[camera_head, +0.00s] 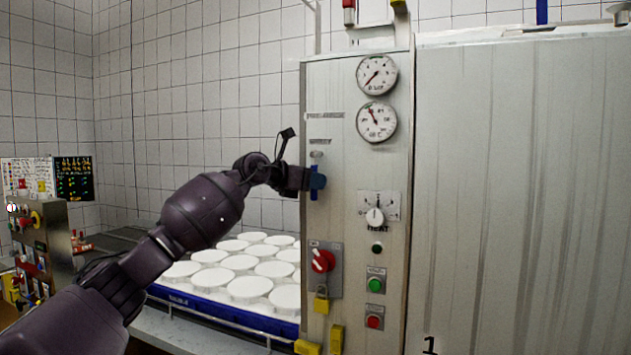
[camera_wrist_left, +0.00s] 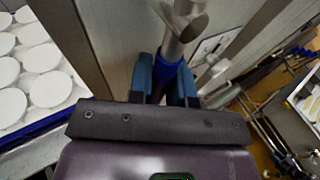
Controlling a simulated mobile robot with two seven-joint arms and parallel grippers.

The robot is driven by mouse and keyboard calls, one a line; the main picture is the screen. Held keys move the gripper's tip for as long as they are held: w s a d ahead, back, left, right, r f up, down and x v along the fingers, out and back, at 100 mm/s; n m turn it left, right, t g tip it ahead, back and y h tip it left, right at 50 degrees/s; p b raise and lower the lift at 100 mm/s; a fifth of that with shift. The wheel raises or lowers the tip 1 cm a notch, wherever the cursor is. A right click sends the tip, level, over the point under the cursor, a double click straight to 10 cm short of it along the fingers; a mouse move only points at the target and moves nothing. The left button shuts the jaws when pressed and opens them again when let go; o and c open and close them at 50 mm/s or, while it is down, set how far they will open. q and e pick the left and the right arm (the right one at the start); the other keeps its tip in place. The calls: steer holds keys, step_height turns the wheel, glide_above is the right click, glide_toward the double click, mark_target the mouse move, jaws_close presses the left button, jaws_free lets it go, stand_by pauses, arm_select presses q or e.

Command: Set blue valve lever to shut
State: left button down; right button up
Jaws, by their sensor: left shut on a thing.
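The blue valve lever (camera_head: 314,195) is on the left part of the steel panel (camera_head: 340,130) and looks upright in the head view. My left gripper (camera_head: 309,180) reaches in from the left and is shut on it. In the left wrist view, the blue lever (camera_wrist_left: 170,72) sits between the two fingers of my left gripper (camera_wrist_left: 166,82), below a steel valve stem (camera_wrist_left: 182,30). The fingers and the wrist hide part of the lever. My right gripper is in neither view.
Below the lever is a red rotary switch (camera_head: 322,261) with yellow padlocks (camera_head: 321,303). Two gauges (camera_head: 377,75), a heat knob (camera_head: 375,216) and green and red buttons are to the right. White round moulds (camera_head: 249,288) stand in a blue tray (camera_head: 220,308) beneath my arm.

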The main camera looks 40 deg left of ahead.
arm_select(q)
steer(key=shift+a, duration=0.1)
steer(key=c, duration=1.3)
jaws_free()
steer(key=shift+c, duration=0.2)
steer(key=b+v, duration=0.3)
steer(key=v, duration=0.8)
